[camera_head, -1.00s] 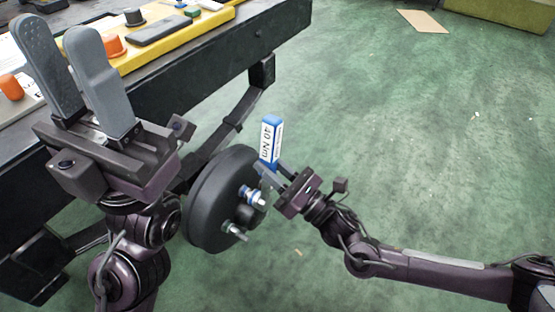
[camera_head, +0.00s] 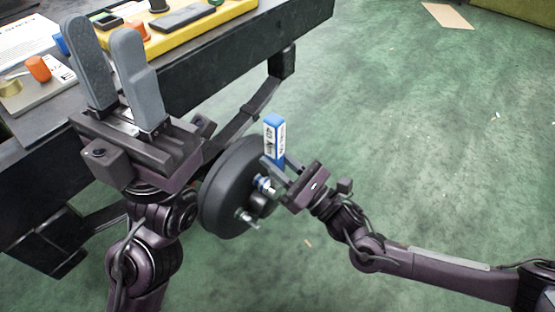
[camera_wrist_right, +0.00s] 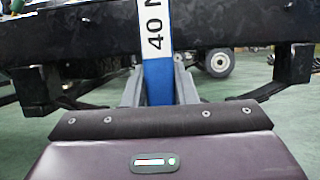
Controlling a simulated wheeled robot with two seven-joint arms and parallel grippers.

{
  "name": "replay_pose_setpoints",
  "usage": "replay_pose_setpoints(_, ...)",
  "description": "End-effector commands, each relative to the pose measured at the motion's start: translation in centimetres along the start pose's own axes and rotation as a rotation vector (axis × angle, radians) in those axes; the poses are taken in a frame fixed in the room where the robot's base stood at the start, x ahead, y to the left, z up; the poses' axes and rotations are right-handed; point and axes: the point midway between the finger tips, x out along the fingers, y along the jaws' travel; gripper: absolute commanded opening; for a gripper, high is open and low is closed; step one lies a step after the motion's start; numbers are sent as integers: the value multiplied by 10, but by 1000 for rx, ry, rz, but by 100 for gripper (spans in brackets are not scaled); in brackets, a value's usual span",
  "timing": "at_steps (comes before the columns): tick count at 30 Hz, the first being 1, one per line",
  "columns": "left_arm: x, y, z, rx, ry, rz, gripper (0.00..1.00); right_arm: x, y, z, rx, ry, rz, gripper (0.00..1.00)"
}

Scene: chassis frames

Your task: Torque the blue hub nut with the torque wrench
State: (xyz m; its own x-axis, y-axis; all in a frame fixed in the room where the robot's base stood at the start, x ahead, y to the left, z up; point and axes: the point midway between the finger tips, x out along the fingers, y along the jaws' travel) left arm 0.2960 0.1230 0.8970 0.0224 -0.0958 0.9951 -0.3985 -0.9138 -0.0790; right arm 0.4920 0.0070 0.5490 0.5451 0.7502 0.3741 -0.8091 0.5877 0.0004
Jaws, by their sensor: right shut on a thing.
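The torque wrench (camera_head: 274,136) is a blue bar with white labels, held nearly upright. The blue hub nut (camera_head: 262,182) sits on a stud on the drum's face, close beside the right fingers. The wrench's lower end is hidden by the gripper, so I cannot tell whether it touches the nut. My left gripper (camera_head: 107,45) is open and empty, raised left of the drum.
A dark bench (camera_head: 225,75) runs behind the drum, with a yellow tray (camera_head: 190,32), an orange knob (camera_head: 38,67) and other small parts on it. Another silver stud (camera_head: 247,218) sticks out below the nut.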

Motion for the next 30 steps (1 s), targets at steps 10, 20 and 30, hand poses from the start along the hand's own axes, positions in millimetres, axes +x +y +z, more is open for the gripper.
replay_pose_setpoints(10,6,-2,-1,0,6,-12,34,1,0,3,0,-5,0,0)
replay_pose_setpoints(20,6,-2,-1,0,6,-12,34,0,0,3,-1,-6,0,0)
replay_pose_setpoints(30,8,0,0,-2,1,-2,34,1,0,4,0,-6,0,0)
